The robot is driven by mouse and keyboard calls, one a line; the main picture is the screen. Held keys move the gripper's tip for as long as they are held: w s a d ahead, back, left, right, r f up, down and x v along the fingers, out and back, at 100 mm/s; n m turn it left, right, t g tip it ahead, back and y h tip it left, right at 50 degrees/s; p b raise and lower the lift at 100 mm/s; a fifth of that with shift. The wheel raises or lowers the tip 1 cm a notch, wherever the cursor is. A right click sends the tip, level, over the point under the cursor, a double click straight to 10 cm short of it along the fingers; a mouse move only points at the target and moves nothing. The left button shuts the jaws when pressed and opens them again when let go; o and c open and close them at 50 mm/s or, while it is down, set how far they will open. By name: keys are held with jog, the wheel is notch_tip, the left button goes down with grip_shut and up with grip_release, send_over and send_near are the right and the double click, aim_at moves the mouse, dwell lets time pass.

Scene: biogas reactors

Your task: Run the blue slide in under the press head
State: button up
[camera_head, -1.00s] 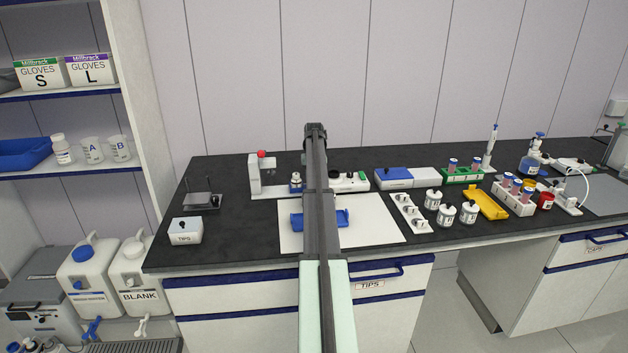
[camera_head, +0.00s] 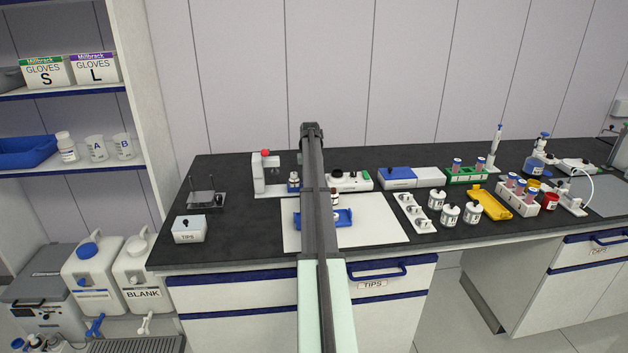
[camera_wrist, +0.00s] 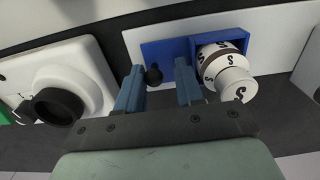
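The blue slide (camera_wrist: 170,55) lies on the white press base (camera_wrist: 270,28) in the wrist view. It has a black knob (camera_wrist: 153,76) at one end and a square pocket at the other, holding a vial (camera_wrist: 222,65) marked with S. My gripper (camera_wrist: 159,70) is open, one finger on each side of the knob; contact cannot be told. In the head view the white press (camera_head: 257,172) with its red top (camera_head: 265,153) stands left of my arm. The vial (camera_head: 293,181) shows right of the press column. My arm hides the gripper and knob there.
A white device with a black dial (camera_wrist: 58,100) sits close beside the slide's knob end. A blue tray (camera_head: 343,217) lies on a white mat (camera_head: 385,222) in front. A white tips box (camera_head: 189,229) stands at the left; bare dark bench lies around it.

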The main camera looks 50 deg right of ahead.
aim_at(293, 173)
jog(key=shift+w+a, duration=0.35)
jog(key=shift+w, duration=0.05)
jog(key=shift+a, duration=0.1)
jog(key=shift+w+a, duration=1.1)
jog(key=shift+w, duration=0.05)
jog(key=shift+w+a, duration=0.9)
jog(key=shift+w, duration=0.05)
dwell(1.1)
jog(key=shift+s+d, duration=0.15)
jog(key=shift+s, duration=0.05)
jog(key=shift+r, duration=0.15)
jog(key=shift+r, duration=3.65)
